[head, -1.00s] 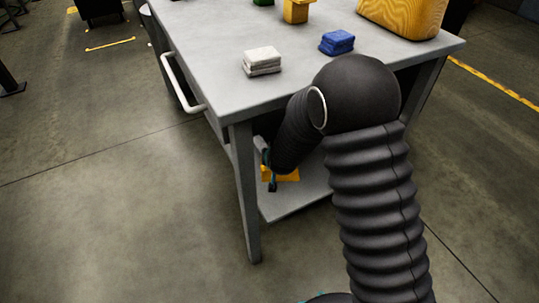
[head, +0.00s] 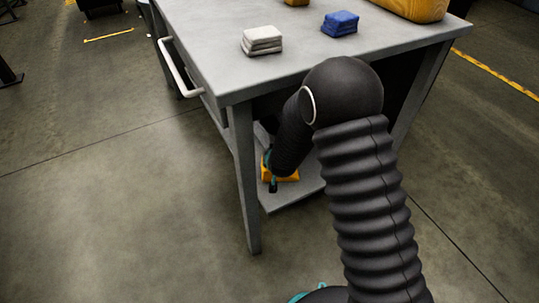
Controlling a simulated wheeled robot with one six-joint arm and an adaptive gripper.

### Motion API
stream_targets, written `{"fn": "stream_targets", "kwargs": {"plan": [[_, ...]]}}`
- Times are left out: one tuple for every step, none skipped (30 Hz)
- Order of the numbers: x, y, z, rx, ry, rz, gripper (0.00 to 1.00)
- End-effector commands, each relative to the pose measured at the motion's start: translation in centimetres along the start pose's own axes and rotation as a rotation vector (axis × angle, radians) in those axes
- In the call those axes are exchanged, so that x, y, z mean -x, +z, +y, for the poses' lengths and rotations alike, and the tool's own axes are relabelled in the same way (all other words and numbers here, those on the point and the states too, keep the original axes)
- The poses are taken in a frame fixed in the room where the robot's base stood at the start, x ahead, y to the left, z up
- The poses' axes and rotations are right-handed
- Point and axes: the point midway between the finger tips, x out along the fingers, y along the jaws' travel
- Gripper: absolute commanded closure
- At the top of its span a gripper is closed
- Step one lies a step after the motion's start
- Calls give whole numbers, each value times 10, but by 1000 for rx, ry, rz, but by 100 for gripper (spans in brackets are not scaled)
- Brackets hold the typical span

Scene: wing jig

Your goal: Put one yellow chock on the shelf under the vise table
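The vise table (head: 225,75) is a grey metal table with a low shelf (head: 290,198) under its top. A yellow chock (head: 290,177) is at my gripper (head: 270,172), under the tabletop and over the front left part of the shelf. My gripper points down, with a dark finger across the chock's near side; it appears shut on the chock. My arm hides the far finger and part of the chock. I cannot tell whether the chock's underside touches the shelf. Another yellow object (head: 296,2) on the tabletop is cut off by the top of the picture.
A stack of white cloths or pads (head: 262,41) and a blue one (head: 339,23) lie on the tabletop. The table's front leg (head: 246,190) stands just left of my gripper.

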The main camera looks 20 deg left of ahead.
Motion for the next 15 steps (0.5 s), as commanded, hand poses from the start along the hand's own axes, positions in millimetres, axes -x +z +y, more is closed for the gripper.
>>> {"fn": "stream_targets", "kwargs": {"plan": [[0,-2,0,0,-1,5,100],[0,-2,0,0,-1,5,100],[0,-2,0,0,-1,5,100],[0,-2,0,0,-1,5,100],[0,-2,-1,0,-1,5,100],[0,-2,0,0,-1,5,100],[0,-2,0,0,-1,5,100],[0,-2,0,0,-1,4,100],[0,-2,0,0,-1,5,100],[0,-2,0,0,-1,4,100],[0,-2,0,0,-1,4,100],[0,-2,0,0,-1,4,100],[0,-2,0,0,-1,5,82],[0,-2,0,0,-1,4,75],[0,-2,0,0,-1,4,65]]}}
